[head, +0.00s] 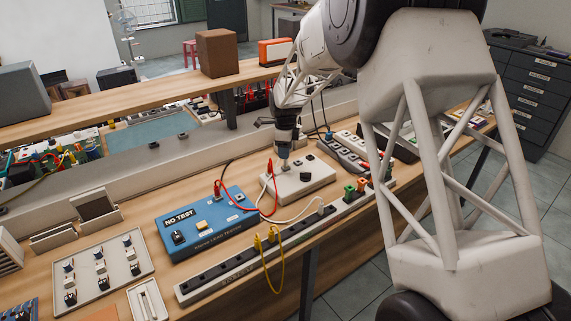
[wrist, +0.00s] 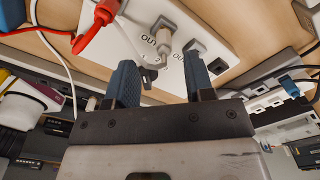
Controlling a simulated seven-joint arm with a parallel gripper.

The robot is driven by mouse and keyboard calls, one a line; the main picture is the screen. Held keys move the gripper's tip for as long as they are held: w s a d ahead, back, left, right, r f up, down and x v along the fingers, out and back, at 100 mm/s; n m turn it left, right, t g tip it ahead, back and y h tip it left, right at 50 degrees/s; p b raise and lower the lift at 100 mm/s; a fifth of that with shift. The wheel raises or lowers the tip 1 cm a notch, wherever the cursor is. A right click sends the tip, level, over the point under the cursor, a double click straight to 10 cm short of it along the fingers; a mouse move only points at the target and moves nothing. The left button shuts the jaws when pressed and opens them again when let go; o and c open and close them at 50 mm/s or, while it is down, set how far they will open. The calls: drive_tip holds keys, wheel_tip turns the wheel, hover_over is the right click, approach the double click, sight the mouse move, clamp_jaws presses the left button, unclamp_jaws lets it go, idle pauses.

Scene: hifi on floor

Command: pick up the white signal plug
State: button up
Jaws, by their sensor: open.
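A pale grey-white plug (wrist: 164,38), which looks like the white signal plug, stands in a socket marked OUT on a white box (head: 309,188), seen close up in the wrist view. My gripper (wrist: 160,78) is open, its two blue fingers pointing toward the box face. The plug lies just beyond the fingertips, roughly in line with the gap between them. I cannot tell whether the fingers touch it. In the head view my gripper (head: 284,158) hangs above the left part of the white box and largely hides the plug there.
A red plug (wrist: 104,12) with a red cable is close left of my fingers. A blue NO TEST box (head: 205,225) stands to the left. A black socket strip (head: 250,257) with yellow cables lies in front. A wooden shelf (head: 150,97) runs behind.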

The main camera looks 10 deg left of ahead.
sight(286, 164)
drive_tip(key=shift+w+f, duration=0.2)
drive_tip(key=shift+f, duration=2.4)
clamp_jaws()
